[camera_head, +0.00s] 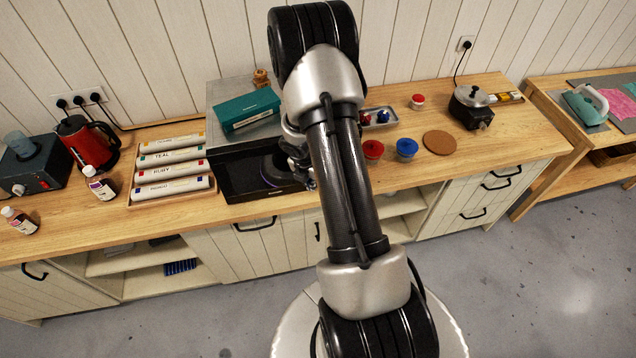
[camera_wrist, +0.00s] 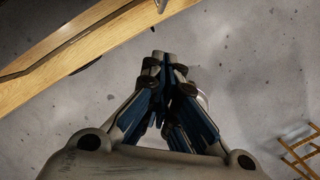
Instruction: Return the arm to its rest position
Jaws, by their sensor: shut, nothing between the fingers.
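My gripper (camera_wrist: 164,58) shows in the wrist view with its fingertips together and nothing between them. It points down over the grey floor (camera_wrist: 240,60), beside the wooden edge of a counter (camera_wrist: 75,50). In the head view my arm rises from my base at the bottom, crosses the middle of the counter (camera_head: 500,152) and bends near the wall. My gripper is mostly hidden behind the arm there.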

